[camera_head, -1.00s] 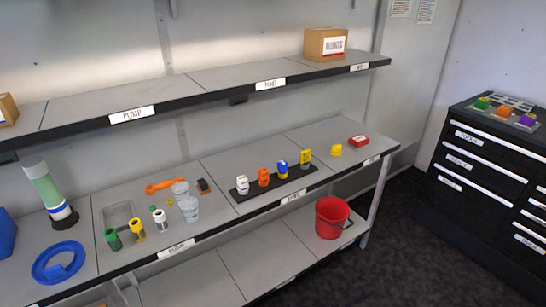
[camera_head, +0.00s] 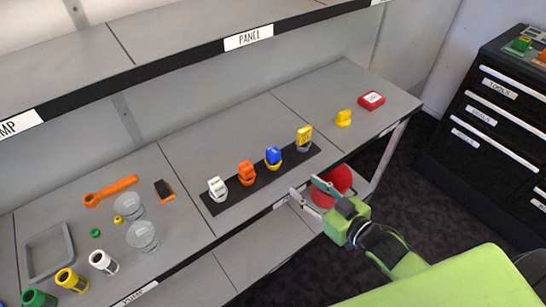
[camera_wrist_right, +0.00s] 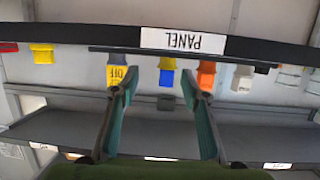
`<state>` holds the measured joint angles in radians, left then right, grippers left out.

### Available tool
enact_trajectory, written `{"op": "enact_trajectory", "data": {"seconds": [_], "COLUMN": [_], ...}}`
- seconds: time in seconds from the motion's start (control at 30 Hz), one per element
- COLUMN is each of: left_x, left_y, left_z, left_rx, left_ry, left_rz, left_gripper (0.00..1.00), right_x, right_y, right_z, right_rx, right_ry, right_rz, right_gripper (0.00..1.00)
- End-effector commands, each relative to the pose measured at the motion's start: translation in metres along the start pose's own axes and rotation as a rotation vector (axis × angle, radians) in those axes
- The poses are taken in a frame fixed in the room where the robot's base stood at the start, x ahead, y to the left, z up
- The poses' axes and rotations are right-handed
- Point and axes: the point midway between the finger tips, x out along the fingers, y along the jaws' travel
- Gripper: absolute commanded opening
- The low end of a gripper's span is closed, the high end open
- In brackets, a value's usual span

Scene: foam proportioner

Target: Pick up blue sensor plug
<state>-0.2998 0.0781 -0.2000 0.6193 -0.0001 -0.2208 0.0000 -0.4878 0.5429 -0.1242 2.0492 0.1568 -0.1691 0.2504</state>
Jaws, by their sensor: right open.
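The blue sensor plug (camera_head: 273,154) has a yellow lower part and stands on a black strip (camera_head: 229,203) on the shelf, between the orange plug (camera_head: 246,171) and a yellow-and-grey block (camera_head: 304,137). In the right wrist view the blue plug (camera_wrist_right: 166,78) shows between and beyond the fingers. My right gripper (camera_head: 302,188) is open and empty, in front of the shelf edge and to the right of the blue plug, apart from it. In the wrist view the gripper (camera_wrist_right: 165,92) points toward the shelf edge. My left gripper is not in view.
The shelf's front edge carries a PANEL label (camera_wrist_right: 182,41) in the wrist view. A white plug (camera_head: 217,188) stands at the strip's left end. A yellow piece (camera_head: 343,118) and a red box (camera_head: 371,100) lie to the right. A red bucket (camera_head: 339,180) stands below, behind my gripper.

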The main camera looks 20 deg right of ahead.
Motion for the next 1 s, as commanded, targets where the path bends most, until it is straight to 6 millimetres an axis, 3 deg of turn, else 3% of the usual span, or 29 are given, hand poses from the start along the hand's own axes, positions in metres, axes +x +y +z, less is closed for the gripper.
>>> {"op": "enact_trajectory", "data": {"seconds": [0.1,0.2,0.6,0.8,1.0], "left_x": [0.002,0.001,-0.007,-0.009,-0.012], "left_y": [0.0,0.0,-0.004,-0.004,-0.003], "left_z": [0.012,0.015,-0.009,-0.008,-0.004], "left_rx": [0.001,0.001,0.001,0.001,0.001], "left_ry": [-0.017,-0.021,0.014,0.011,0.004], "left_rz": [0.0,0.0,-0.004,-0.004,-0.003], "left_gripper": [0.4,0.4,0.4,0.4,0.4], "right_x": [-0.006,-0.006,0.05,0.072,0.082], "right_y": [-0.014,-0.018,-0.021,-0.022,-0.021], "right_z": [-0.033,-0.045,-0.054,-0.053,-0.053], "right_rx": [-0.002,-0.002,-0.002,-0.002,-0.002], "right_ry": [0.057,0.077,0.082,0.08,0.079], "right_rz": [-0.036,-0.048,-0.049,-0.049,-0.049], "right_gripper": [0.42,0.42,0.42,0.42,0.42]}}
